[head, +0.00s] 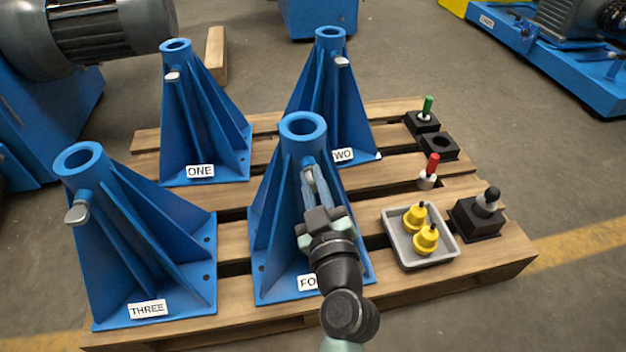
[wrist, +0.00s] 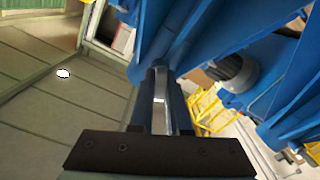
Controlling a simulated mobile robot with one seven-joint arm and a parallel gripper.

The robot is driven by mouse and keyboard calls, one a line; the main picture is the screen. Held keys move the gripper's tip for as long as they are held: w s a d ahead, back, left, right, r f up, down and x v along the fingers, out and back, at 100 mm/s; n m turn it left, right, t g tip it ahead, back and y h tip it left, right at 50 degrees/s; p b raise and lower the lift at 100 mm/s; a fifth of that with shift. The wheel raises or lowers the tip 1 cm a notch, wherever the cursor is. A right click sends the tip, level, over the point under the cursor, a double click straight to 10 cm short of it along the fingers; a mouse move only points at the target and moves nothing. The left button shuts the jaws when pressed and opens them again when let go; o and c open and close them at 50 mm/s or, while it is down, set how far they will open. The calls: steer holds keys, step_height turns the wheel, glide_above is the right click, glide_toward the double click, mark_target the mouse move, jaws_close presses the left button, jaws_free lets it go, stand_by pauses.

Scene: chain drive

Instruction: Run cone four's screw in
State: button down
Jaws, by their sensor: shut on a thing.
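Cone four (head: 268,240) is a blue ribbed stand with an open round top, at the front middle of the pallet. Its label is partly covered by my arm. Its grey screw (head: 308,173) sticks out of the collar just below the top, on the side facing me. My gripper (head: 313,183) reaches up to it from the front and is shut on the screw's head. In the wrist view the fingers (wrist: 160,88) close around a narrow pale metal piece against the blue cone. How deep the screw sits is hidden.
Cones one (head: 200,130), two (head: 335,110) and three (head: 140,245) stand around it, each with a grey-headed side screw. A grey tray (head: 405,258) with yellow pieces, black blocks (head: 478,222) and a red-topped piece (head: 432,165) are on the pallet's right.

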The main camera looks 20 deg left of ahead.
steer(key=m, duration=0.6)
steer(key=m+p, duration=0.1)
steer(key=m, duration=0.4)
steer(key=shift+m+p, duration=0.3)
steer(key=shift+m, duration=0.1)
steer(key=m+p, duration=0.1)
steer(key=m, duration=0.4)
steer(key=shift+p, duration=0.4)
steer(key=m+p, duration=0.2)
steer(key=m, duration=0.4)
steer(key=shift+d+f, duration=0.1)
steer(key=c, duration=0.9)
jaws_free()
steer(key=shift+s, duration=0.1)
